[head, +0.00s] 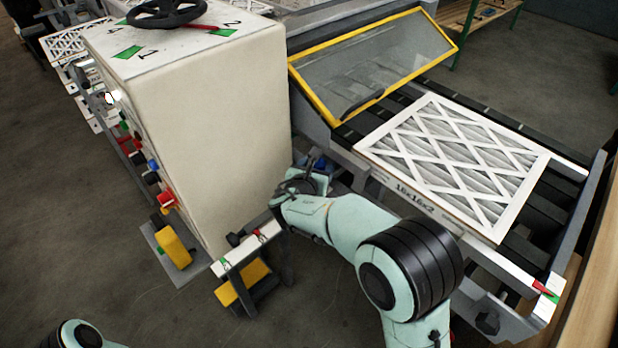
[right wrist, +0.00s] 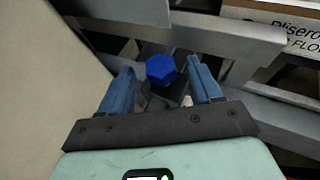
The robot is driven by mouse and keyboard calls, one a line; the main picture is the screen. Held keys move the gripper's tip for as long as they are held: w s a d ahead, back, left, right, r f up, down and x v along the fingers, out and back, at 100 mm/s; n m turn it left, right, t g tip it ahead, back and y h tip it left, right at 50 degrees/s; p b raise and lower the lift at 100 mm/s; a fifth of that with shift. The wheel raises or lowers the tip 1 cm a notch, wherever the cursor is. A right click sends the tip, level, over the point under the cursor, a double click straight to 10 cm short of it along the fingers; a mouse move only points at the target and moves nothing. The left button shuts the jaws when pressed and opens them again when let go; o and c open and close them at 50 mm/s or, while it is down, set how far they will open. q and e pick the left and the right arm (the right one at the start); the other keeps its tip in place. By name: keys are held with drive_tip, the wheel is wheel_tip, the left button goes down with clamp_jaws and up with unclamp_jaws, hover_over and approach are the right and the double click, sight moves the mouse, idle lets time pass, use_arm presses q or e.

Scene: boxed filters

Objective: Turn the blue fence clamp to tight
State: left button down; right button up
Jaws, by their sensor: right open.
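The blue fence clamp is a blue hexagonal knob (right wrist: 161,70) on a dark block in the right wrist view. My right gripper (right wrist: 160,65) is open, with one blue finger on either side of the knob. Gaps show between the fingers and the knob, so it is not gripped. In the head view my right gripper (head: 305,182) reaches in between the cream cabinet and the conveyor, and I cannot make out the knob there. I see no tight mark. Only a link of my left arm shows, at the bottom left of the head view; its gripper is out of frame.
The tall cream cabinet (head: 215,110) stands close on the left of my right gripper. The conveyor (head: 545,212) carries a white-framed filter (head: 455,160). A yellow-framed clear guard (head: 375,60) is tilted up behind it. Grey metal rails (right wrist: 230,35) lie just beyond the knob.

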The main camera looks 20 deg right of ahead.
drive_tip(key=v, duration=1.1)
drive_tip(key=shift+s+a+r, duration=0.25)
